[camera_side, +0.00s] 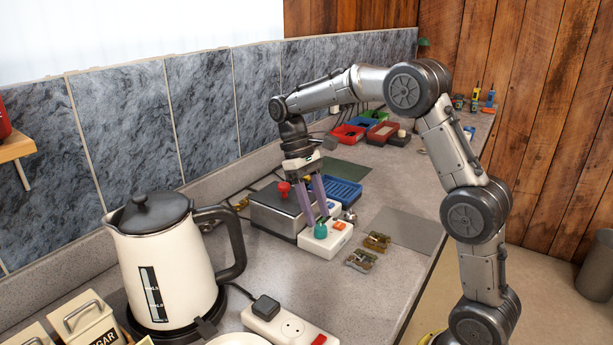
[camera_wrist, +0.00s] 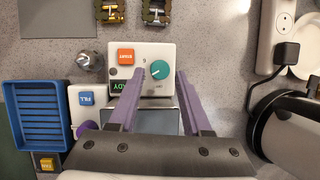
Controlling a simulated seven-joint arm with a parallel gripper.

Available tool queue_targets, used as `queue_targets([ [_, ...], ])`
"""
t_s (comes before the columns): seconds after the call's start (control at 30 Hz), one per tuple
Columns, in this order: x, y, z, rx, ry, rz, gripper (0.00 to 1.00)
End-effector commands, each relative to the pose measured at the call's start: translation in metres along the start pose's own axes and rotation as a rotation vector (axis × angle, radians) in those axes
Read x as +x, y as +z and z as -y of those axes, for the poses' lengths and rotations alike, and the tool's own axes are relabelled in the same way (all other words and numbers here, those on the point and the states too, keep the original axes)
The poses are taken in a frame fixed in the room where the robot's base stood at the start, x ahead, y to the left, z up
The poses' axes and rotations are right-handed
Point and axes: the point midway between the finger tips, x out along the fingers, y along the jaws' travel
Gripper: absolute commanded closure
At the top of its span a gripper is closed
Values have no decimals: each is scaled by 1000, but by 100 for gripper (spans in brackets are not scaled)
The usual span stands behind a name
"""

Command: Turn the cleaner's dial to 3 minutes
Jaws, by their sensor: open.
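The cleaner (camera_side: 277,211) is a grey metal box with a white control panel at its front. The panel (camera_wrist: 146,50) carries a teal round dial (camera_wrist: 160,69), an orange START button (camera_wrist: 126,56) and a dark display with green letters, partly hidden by a finger. The dial also shows in the side view (camera_side: 320,230). A pale mark on the dial points toward the lower left in the wrist view, but the setting cannot be read surely. My gripper (camera_wrist: 161,74) is open, its purple fingers pointing down, one on each side of the dial. Contact cannot be told.
A blue basket (camera_wrist: 43,123) and a second white panel with a purple knob (camera_wrist: 86,130) stand beside the cleaner. A metal knob-like piece (camera_wrist: 90,61) and buckles (camera_side: 367,250) lie near. The kettle (camera_side: 165,262) and power strip (camera_side: 291,328) stand in the foreground.

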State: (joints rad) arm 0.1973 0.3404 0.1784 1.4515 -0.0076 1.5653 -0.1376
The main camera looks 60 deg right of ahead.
Motion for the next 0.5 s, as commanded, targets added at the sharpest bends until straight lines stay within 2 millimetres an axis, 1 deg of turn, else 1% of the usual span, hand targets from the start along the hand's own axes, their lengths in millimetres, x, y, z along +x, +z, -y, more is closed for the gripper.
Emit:
queue_targets([
  [0.03, -11, -2, 0, 0, 1, -5, 51],
  [0.1, -27, -2, 0, 0, 1, -6, 51],
  [0.3, -69, -2, 0, -1, 0, -6, 51],
  [0.4, -86, -1, 0, -1, 0, -6, 51],
  [0.5, -97, -1, 0, -1, 0, -4, 51],
])
